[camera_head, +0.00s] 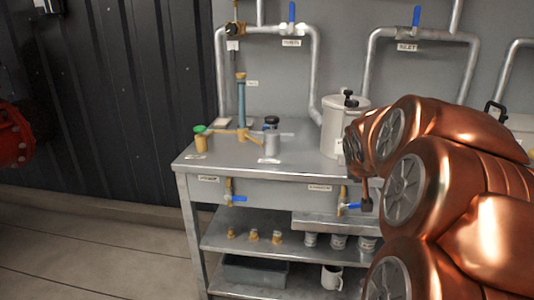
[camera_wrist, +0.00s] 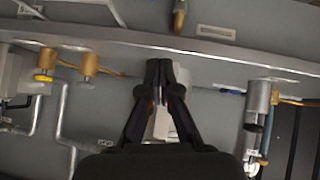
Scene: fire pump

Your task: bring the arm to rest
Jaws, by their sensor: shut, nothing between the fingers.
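My gripper (camera_wrist: 159,68) shows in the wrist view, with its two dark fingers together and nothing between them. It is in front of a grey metal surface with valves and fittings, and I cannot tell the exact gap to it. In the head view my copper-coloured arm is folded at the right, in front of the right part of the metal workbench (camera_head: 250,160). The arm hides part of the bench and its shelves.
A white lidded canister (camera_head: 336,125) stands on the bench close to my arm. Pipes with blue-handled valves (camera_head: 292,14) run along the wall behind. Small brass fittings (camera_head: 253,235) and a white mug (camera_head: 332,277) are on the shelves. The floor (camera_head: 90,250) at left is clear.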

